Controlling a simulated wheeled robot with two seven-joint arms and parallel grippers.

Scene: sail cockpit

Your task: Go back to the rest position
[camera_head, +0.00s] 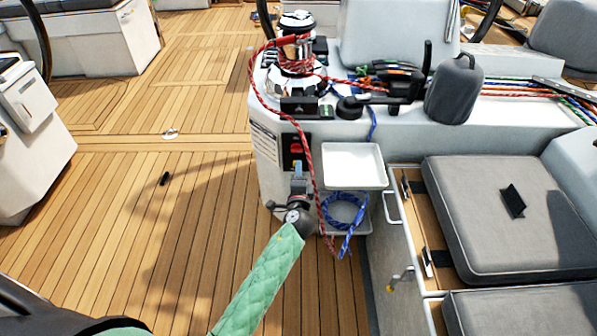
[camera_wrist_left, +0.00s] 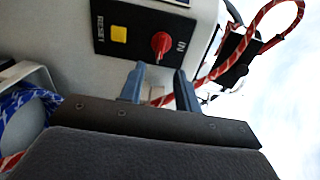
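My left gripper (camera_head: 298,169) is at the front face of the white winch console, at the end of my green-sleeved arm. It is just below a black switch panel (camera_head: 291,146) with a red knob. In the left wrist view, the two blue-grey fingers of my left gripper (camera_wrist_left: 160,72) stand apart, with no held object visible. The red knob (camera_wrist_left: 161,43) and a yellow button (camera_wrist_left: 118,34) marked RESET are just beyond the fingertips. A red rope (camera_wrist_left: 210,78) passes behind the fingers. My right gripper is not in view.
The red rope (camera_head: 257,88) hangs from the winch (camera_head: 296,55) past my gripper. A white tray (camera_head: 353,166) and a coiled blue rope (camera_head: 343,210) are close on the right. A grey seat cushion (camera_head: 470,215) lies farther right. The wooden deck (camera_head: 120,215) on the left is mostly clear.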

